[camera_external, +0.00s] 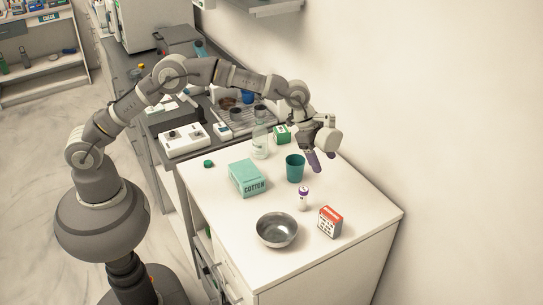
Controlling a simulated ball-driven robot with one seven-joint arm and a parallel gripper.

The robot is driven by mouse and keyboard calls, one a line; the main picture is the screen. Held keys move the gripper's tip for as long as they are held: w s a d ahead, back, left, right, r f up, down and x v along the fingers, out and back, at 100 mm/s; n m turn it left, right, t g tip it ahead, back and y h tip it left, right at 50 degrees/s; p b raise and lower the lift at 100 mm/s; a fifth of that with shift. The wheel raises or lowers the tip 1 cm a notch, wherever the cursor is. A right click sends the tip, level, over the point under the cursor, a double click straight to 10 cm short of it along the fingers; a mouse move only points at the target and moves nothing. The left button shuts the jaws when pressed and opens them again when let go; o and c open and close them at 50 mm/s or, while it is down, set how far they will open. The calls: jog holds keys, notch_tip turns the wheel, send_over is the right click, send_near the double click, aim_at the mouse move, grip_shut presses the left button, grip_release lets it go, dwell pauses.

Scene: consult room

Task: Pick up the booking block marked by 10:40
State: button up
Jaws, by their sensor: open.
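My gripper (315,161), with purple fingers, is above the white counter, to the right of a teal cup (295,168). It is open, and I see nothing between its fingers. I cannot make out any block with a readable 10:40 mark. A small red-topped white box (330,221) with dark print stands near the right front; its print is too small to read. A small green and white box (282,133) stands behind the gripper, its marking also unreadable.
The white counter (345,262) also holds a teal cotton box (247,178), a steel bowl (277,230), a purple-capped vial (303,199), a clear bottle (260,141) and a green cap (208,163). A wall rises behind. The right front corner is clear.

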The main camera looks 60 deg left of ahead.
jog(key=m+g, duration=0.2)
send_near(325, 214)
jog(key=f, duration=0.1)
jog(key=w+f, duration=0.1)
jog(key=f, duration=0.1)
jog(key=a+f, duration=0.1)
jog(key=f, duration=0.1)
jog(key=shift+w, duration=0.3)
jog(key=b+x, duration=0.1)
jog(key=x, duration=0.2)
jog(key=b+x, duration=0.1)
jog(key=x, duration=0.3)
jog(key=shift+d+f, duration=0.2)
jog(key=shift+d, duration=0.15)
jog(key=shift+r, duration=0.1)
jog(key=c, duration=1.1)
